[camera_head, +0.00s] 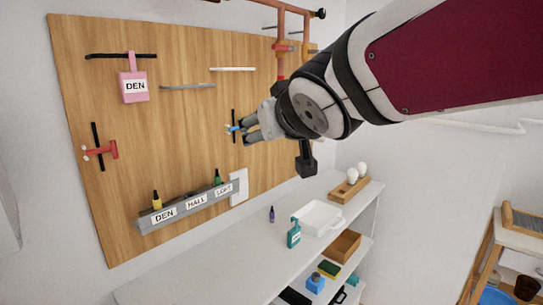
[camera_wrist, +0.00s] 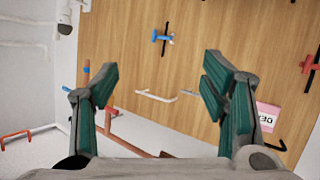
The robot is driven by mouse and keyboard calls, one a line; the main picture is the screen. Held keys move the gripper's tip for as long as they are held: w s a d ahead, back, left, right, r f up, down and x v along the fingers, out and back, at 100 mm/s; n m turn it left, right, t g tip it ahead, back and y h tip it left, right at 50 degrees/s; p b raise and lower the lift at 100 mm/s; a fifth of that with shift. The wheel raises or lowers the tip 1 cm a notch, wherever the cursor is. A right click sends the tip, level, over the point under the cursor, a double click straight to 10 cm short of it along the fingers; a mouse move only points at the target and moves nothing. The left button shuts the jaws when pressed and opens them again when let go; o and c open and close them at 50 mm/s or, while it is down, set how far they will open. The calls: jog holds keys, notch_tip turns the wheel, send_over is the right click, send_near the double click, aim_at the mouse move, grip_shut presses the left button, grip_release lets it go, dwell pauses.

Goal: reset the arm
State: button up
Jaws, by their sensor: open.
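My gripper (camera_head: 243,131) reaches in from the upper right in the head view, in front of the wooden wall board (camera_head: 190,115). In the wrist view my gripper (camera_wrist: 160,74) has its two green-padded fingers wide apart, with nothing between them. A small blue-handled fitting (camera_head: 232,128) on a black bar is by the fingertips in the head view. In the wrist view the blue fitting (camera_wrist: 161,37) is on the board beyond the fingertips, apart from them.
A pink DEN tag (camera_head: 133,86) and a red-handled fitting (camera_head: 101,149) are on the board's left. A grey labelled rail (camera_head: 190,207) holds small bottles. Below, a white shelf (camera_head: 238,246) bears a teal bottle (camera_head: 294,233) and white tray (camera_head: 318,218). Orange pipes (camera_head: 281,45) rise behind my arm.

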jog(key=s+d+f+m+g+h, duration=0.2)
jog(key=s+d+f, duration=0.25)
jog(key=d, duration=0.25)
jog(key=s+d+f+m+g+h, duration=0.1)
jog(key=s+d+f+h, duration=0.2)
jog(key=s+d, duration=0.3)
jog(key=s+d+f+m+g, duration=0.1)
jog(key=s+d+f+g, duration=0.1)
jog(key=s+f, duration=0.3)
jog(key=s+d+f+m+g+y, duration=0.1)
jog(key=s+d+f+g, duration=0.2)
jog(key=s, duration=0.6)
jog(key=shift+s+d+f+g, duration=0.25)
jog(key=shift+d+f+g, duration=0.05)
jog(key=shift+d+f, duration=0.7)
